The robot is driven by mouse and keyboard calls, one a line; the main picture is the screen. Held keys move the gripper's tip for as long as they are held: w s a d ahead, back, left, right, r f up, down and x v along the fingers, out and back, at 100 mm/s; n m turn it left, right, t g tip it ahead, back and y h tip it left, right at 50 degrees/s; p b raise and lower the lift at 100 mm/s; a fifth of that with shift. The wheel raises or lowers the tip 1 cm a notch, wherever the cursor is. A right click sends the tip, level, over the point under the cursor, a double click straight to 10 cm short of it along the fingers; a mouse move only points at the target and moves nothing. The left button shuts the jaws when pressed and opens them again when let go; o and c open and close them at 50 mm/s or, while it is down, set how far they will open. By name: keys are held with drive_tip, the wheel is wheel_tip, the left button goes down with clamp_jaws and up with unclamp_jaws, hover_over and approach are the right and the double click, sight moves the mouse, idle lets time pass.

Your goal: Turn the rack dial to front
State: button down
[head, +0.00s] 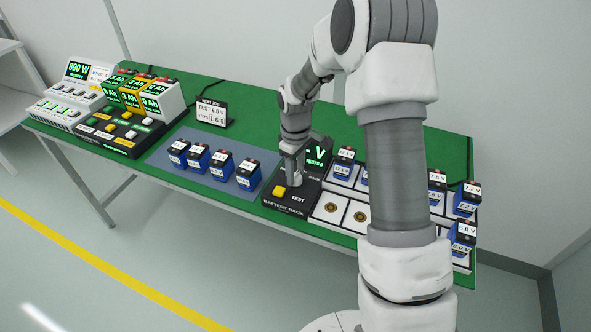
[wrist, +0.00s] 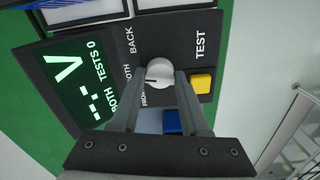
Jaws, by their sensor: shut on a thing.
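The battery rack's dark control panel (head: 274,203) stands near the middle of the green table. In the wrist view the rack dial (wrist: 160,73) is a round white knob beside the printed words BACK, BOTH and FRONT. A short dark mark shows on the knob's left side, toward the words; exactly which word it points at is hard to tell. The green-lit display (wrist: 75,85) reads BOTH, TESTS 0 and a dashed V value. My gripper (wrist: 161,78) is shut on the dial, one finger on each side. In the head view my gripper (head: 294,180) hides the dial.
A yellow TEST button (wrist: 202,83) sits close beside the dial. Several blue batteries stand on a grey-blue mat (head: 190,176) left of the panel. Rack slots (head: 330,208) with more batteries lie right, partly behind my arm. A job card (head: 212,113) stands at the back.

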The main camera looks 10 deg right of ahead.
sight(296, 174)
drive_tip(key=n+p, duration=0.2)
drive_tip(key=n, duration=0.4)
drive_tip(key=shift+r, duration=0.15)
drive_tip(key=n+p, duration=0.2)
drive_tip(key=n, duration=0.4)
drive_tip(key=shift+p, duration=0.35)
drive_tip(key=shift+c, duration=2)
unclamp_jaws()
wheel_tip(296, 174, up, 17)
drive_tip(key=p, duration=0.1)
